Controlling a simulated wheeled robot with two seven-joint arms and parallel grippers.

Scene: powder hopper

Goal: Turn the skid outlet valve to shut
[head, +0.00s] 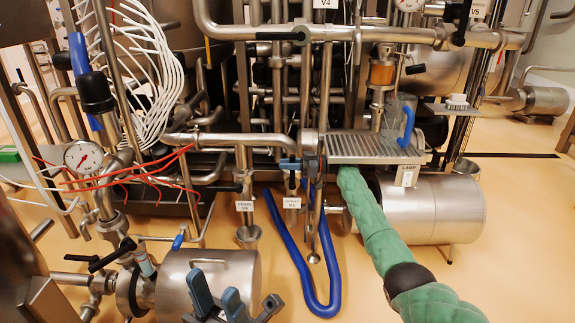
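The outlet valve (292,184) is a small fitting in the middle of the pipework, above a white tag reading OUTLET V3 (291,203). Its handle is small and partly covered, so I cannot tell which way it points. Blue-grey finger-like parts of what looks like my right gripper (301,165) are at the top of this valve. I cannot tell whether they touch it or are closed. My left gripper (218,300) is low in the picture, in front of a steel cylinder. Its two blue-grey fingers are apart, with nothing between them.
A drain valve tag V2 (244,206) hangs left of the outlet. A slatted steel tray (365,149) juts out on the right, above a green sleeved length (375,225). A blue hose (318,305) loops to the floor. A gauge (82,156) and red wires are at left.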

